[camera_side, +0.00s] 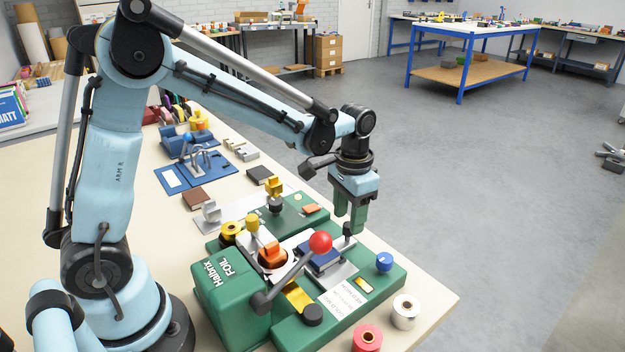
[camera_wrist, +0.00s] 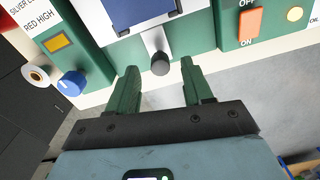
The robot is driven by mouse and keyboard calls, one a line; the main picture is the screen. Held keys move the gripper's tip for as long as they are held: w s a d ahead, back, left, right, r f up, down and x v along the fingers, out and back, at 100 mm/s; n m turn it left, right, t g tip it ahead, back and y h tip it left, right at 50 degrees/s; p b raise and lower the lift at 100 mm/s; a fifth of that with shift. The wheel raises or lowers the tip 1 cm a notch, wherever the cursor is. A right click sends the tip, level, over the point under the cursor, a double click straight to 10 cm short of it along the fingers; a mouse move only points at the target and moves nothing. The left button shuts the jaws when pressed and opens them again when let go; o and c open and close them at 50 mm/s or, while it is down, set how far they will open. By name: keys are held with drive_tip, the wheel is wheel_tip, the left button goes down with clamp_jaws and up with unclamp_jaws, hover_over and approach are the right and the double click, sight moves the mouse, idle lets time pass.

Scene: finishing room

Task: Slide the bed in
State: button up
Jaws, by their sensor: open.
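The green foil press (camera_side: 225,305) stands near the bench edge. Its pale sliding bed (camera_side: 342,272) carries a dark blue book (camera_side: 320,258), which also shows in the wrist view (camera_wrist: 138,8). A short metal handle with a black knob (camera_wrist: 160,63) sticks out from the bed's edge; the knob also shows in the side view (camera_side: 347,230). My gripper (camera_wrist: 159,70) is open, with its green fingers pointing at the press. The knob lies between the fingertips in the wrist view, with a gap on each side; its depth relative to them is hard to tell. In the side view my gripper (camera_side: 350,222) hangs over the knob.
A lever with a red ball (camera_side: 320,242) rises over the bed. A blue dial (camera_side: 384,262) and an orange switch (camera_wrist: 250,24) flank the handle. Foil rolls, white (camera_side: 405,312) and red (camera_side: 367,338), stand at the bench's front edge. Open floor lies beyond the bench.

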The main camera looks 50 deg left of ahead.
drive_tip(key=shift+f, duration=1.05)
clamp_jaws()
